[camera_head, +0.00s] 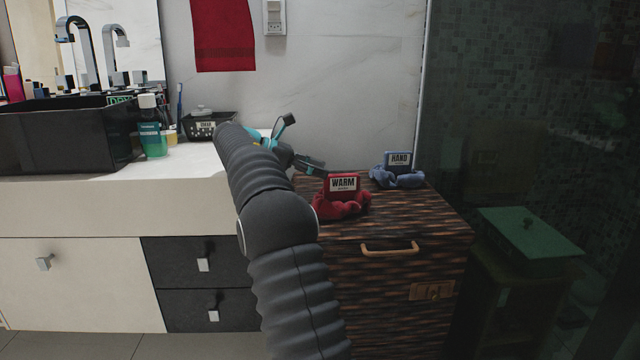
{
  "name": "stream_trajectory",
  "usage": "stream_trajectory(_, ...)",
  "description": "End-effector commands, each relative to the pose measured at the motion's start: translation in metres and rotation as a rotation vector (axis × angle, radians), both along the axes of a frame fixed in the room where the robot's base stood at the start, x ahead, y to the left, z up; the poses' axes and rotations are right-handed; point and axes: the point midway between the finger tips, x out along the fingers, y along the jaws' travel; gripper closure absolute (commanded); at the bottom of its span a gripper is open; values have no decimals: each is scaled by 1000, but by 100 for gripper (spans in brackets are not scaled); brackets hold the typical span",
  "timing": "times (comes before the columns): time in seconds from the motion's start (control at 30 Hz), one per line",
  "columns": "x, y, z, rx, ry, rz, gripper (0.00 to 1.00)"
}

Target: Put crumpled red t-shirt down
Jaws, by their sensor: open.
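The crumpled red t-shirt (343,207) lies on top of the dark striped wooden cabinet (420,218), near its front left. A small red sign reading WARM (343,184) stands at the t-shirt and hides part of it. My gripper (307,145) is open, with its fingers spread, above and to the left of the t-shirt. One finger points towards the t-shirt; no cloth shows between the fingers. My arm hides part of the cabinet's left side.
A crumpled blue cloth (398,179) with a HAND sign (399,159) lies behind right on the cabinet. The white counter (190,165) at left holds a black sink (60,138), bottle (152,130) and dark basket (208,124). A red towel (223,35) hangs above.

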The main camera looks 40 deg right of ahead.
Motion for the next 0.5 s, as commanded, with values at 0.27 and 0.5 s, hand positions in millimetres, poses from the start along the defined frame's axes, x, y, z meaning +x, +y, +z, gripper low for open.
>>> stream_trajectory(0.27,-1,4,2,5,-14,4,51)
stream_trajectory(0.5,-25,31,12,67,-191,40,51)
